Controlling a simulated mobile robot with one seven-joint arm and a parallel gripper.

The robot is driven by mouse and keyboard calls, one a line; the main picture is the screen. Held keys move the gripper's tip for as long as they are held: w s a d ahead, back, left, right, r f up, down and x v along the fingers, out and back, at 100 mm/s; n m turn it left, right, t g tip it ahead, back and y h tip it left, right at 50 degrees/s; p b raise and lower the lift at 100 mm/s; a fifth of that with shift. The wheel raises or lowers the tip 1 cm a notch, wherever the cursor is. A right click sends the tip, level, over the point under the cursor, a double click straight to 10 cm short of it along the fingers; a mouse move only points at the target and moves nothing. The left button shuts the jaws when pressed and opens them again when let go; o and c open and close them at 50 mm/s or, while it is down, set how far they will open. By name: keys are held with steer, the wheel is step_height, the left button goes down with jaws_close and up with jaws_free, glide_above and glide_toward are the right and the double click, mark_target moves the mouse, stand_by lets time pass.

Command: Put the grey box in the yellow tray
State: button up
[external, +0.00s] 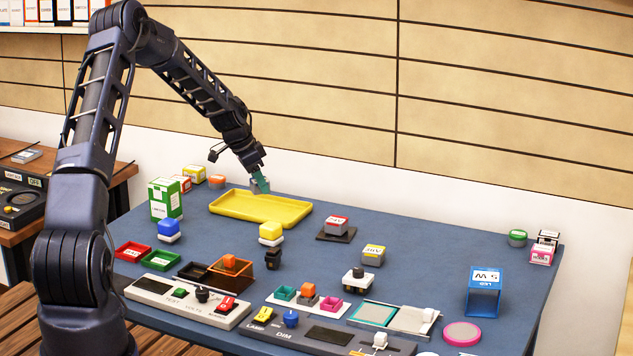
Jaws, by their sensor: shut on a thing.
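The yellow tray (285,217) lies flat toward the back left of the blue table. My gripper (260,184) reaches down from above over the middle of the tray's back side. It is shut on a small grey box, mostly hidden between the fingers and hard to make out at this size. The gripper's tips are close to the tray's back rim. I cannot tell whether the held box touches the tray. The visible part of the tray floor is empty.
A green-and-white box (165,199) and several small boxes stand left of the tray. A red-topped grey block (336,224) on a dark plate is to its right, and a yellow-topped block (270,232) is in front. Control panels and small bins fill the front.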

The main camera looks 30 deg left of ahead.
mark_target(260, 211)
steer(key=shift+f, duration=2.55)
steer(key=shift+f, duration=0.15)
steer(key=o, duration=1)
